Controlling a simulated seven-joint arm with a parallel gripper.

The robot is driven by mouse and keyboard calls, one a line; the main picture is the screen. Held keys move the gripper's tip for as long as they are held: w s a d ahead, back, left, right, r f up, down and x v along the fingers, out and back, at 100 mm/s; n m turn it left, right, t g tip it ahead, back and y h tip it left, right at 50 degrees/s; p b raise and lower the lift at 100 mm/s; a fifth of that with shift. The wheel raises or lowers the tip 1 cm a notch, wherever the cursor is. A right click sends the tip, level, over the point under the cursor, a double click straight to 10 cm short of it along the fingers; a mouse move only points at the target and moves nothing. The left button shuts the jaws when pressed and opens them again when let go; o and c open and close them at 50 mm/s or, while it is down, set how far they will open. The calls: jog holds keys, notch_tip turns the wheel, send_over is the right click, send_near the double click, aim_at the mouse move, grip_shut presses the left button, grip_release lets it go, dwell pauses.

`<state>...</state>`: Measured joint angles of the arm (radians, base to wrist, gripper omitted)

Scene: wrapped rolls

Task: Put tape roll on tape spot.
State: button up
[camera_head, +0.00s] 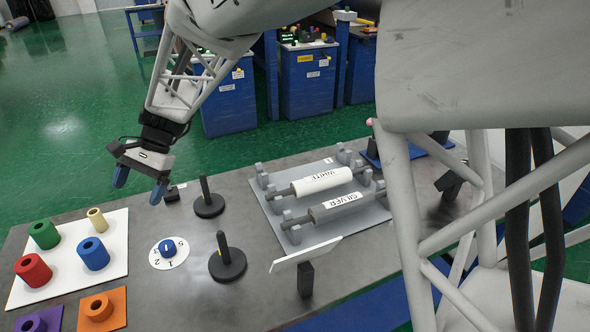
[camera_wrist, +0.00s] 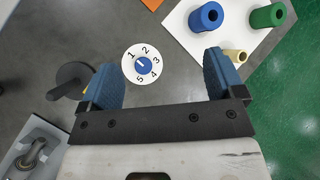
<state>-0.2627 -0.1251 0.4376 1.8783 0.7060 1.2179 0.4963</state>
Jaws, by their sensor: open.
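No thing is labelled as tape, so I cannot tell for sure which roll is the tape roll. The small tan roll (camera_head: 97,219) looks most like it; it stands upright on the white board (camera_head: 112,262) and shows in the wrist view (camera_wrist: 234,56) beside the right finger. No marked tape spot can be made out. My gripper (camera_head: 140,184) is open and empty above the table, near the white numbered dial (camera_head: 169,253). In the wrist view the dial (camera_wrist: 143,64) lies between the fingers (camera_wrist: 162,76).
Green (camera_head: 44,234), red (camera_head: 33,270) and blue (camera_head: 93,253) rolls share the board. An orange roll (camera_head: 97,307) sits on an orange square. Two black posts (camera_head: 222,245) stand right of the dial. A rack holds WHITE (camera_head: 322,181) and SILVER (camera_head: 343,201) rolls.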

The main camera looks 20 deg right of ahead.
jog(key=s+d+r+n+t+h, duration=0.1)
jog(key=s+d+n+t+h, duration=0.2)
jog(key=s+d, duration=1)
jog(key=s+d+r+n+t+h, duration=0.2)
jog(key=s+d+n+t+h, duration=0.1)
jog(key=s+d, duration=1.1)
jog(key=shift+s+r+h, duration=0.25)
jog(key=shift+s+h, duration=0.1)
jog(key=shift+h, duration=0.25)
